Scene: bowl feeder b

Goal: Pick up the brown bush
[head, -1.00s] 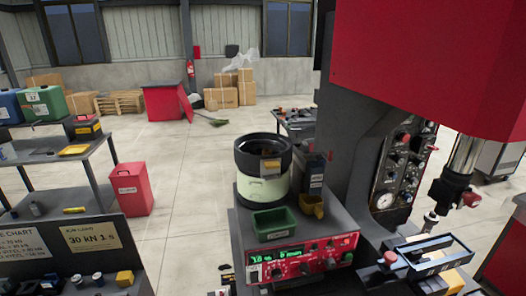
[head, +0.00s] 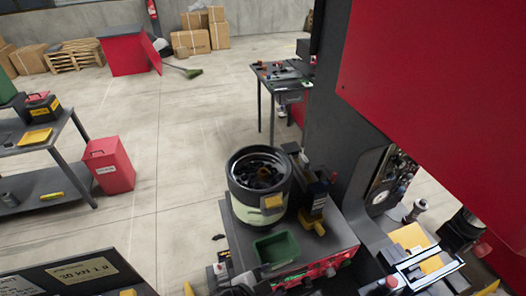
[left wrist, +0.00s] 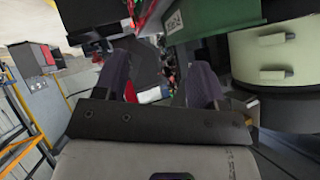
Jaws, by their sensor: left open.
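The bowl feeder (head: 236,210) has a dark rim and a pale green body. Inside its bowl lie dark parts and some brown-orange ones (head: 264,174); one of these may be the brown bush, but they are too small to tell apart. My left gripper (left wrist: 160,82) is open, with two dark fingers apart and nothing clearly held between them. In the head view only a dark piece of it (head: 236,290) seems to show at the bottom edge, in front of the feeder. The pale green feeder body (left wrist: 270,48) is at the right of the left wrist view. My right gripper is not seen.
A green tray (head: 277,250) sits in front of the feeder, above a red control box (head: 318,268); the tray also shows in the left wrist view (left wrist: 215,25). A dark unit with a yellow part (head: 314,200) stands right of the feeder. A large red press (head: 440,90) blocks the right.

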